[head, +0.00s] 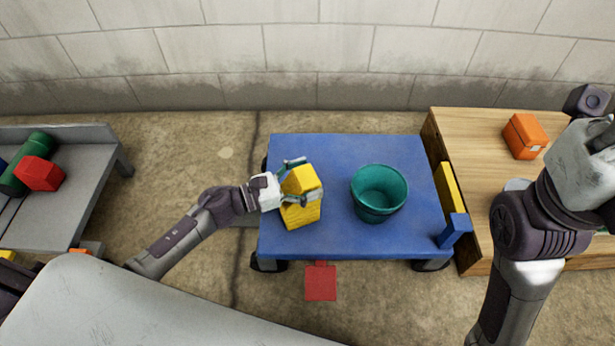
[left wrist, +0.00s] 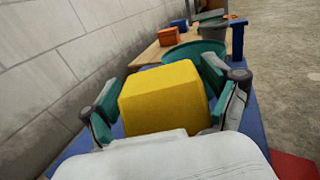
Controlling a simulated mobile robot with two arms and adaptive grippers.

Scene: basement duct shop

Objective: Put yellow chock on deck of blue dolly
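The yellow chock (head: 301,212) is at the left part of the blue dolly's deck (head: 330,238). My left gripper (head: 298,184) comes in from the left with its fingers on either side of the chock. In the left wrist view the yellow chock (left wrist: 165,97) fills the space between the teal-padded fingers. The left finger seems close to it and the right one near its side; firm contact is hard to tell. Whether the chock rests on the deck or hangs just above it is unclear. My right gripper (head: 600,135) is at the right edge, its fingers partly cut off.
A teal bucket (head: 378,195) stands on the dolly right of the chock. A wooden table (head: 470,150) with an orange box (head: 524,136) is at right. A grey bench (head: 85,200) with red and green things is at left. A red piece (head: 320,283) lies before the dolly.

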